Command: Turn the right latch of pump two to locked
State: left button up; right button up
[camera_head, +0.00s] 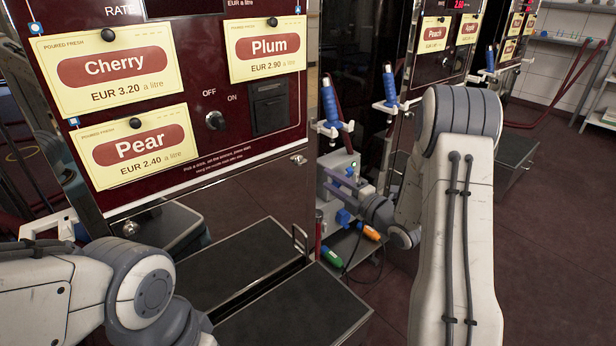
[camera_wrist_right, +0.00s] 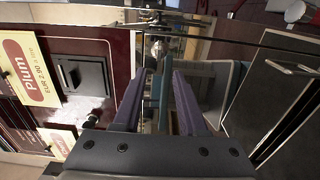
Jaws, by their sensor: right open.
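The nearest dark red pump (camera_head: 255,160) has Cherry, Pear and Plum cards on its front. A small metal latch (camera_head: 298,160) sits at the lower right edge of this panel. In the right wrist view a round metal fitting (camera_wrist_right: 157,48), probably this latch, lies just beyond the fingertips. My right gripper (camera_wrist_right: 160,74) is open, with its two purple fingers apart and nothing clearly held. In the head view my right arm bends down beside the pump. I cannot tell how the latch is turned. My left arm shows at the lower left, but its gripper is out of view.
An OFF/ON knob (camera_head: 215,120) and a black slot (camera_head: 269,107) are on the panel. A blue nozzle (camera_head: 330,101) stands right of it. Dark trays (camera_head: 290,318) lie below. Further pumps (camera_head: 437,58) stand behind, and the floor (camera_head: 560,230) at the right is clear.

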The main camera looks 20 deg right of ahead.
aim_at(304, 164)
jog(key=x, duration=1)
jog(key=shift+b, duration=0.4)
jog(key=shift+s, duration=0.1)
grip_shut()
